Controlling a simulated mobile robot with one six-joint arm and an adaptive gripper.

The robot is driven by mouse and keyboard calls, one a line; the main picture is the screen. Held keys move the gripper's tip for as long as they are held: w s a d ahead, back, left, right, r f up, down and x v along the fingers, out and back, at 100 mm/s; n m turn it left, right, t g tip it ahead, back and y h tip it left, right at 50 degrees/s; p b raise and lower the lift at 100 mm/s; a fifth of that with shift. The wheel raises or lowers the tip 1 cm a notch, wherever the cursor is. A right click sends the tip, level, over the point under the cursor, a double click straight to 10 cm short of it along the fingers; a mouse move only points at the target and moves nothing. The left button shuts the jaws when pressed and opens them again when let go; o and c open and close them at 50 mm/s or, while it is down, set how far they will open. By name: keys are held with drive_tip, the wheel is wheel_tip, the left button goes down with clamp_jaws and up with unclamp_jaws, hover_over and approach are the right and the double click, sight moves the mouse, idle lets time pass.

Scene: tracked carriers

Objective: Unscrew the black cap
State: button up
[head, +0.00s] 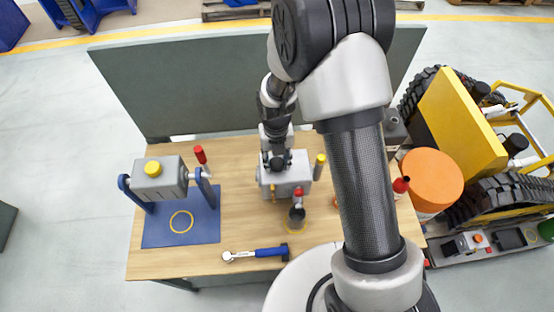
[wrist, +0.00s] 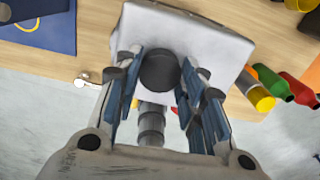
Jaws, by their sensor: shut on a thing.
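The black cap (wrist: 160,71) sits on top of a light grey box (wrist: 205,45) in the wrist view. My gripper (wrist: 158,80) comes down from above, with one finger on each side of the cap, closed on it. In the head view the grey box (head: 297,180) stands on the wooden table, and my gripper (head: 276,162) is over its top. There the gripper mostly hides the cap. I cannot tell whether the cap has turned or lifted.
A second grey box with a yellow cap (head: 153,168) stands at left on a blue stand (head: 208,225). A torque wrench (head: 255,253) lies at the table's front. Red- and yellow-topped bottles stand near the box. An orange drum (head: 432,172) and tracked carrier are at right.

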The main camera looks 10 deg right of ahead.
drive_tip(key=r+p, duration=0.1)
drive_tip(key=p, duration=0.2)
drive_tip(key=shift+w, duration=0.25)
drive_tip(key=shift+p, duration=0.8)
drive_tip(key=p, duration=0.3)
drive_tip(key=shift+w+n, duration=0.1)
drive_tip(key=shift+n, duration=0.2)
drive_tip(key=p, duration=0.3)
drive_tip(key=shift+f+p, duration=0.1)
drive_tip(key=shift+p, duration=0.3)
drive_tip(key=shift+f, duration=0.3)
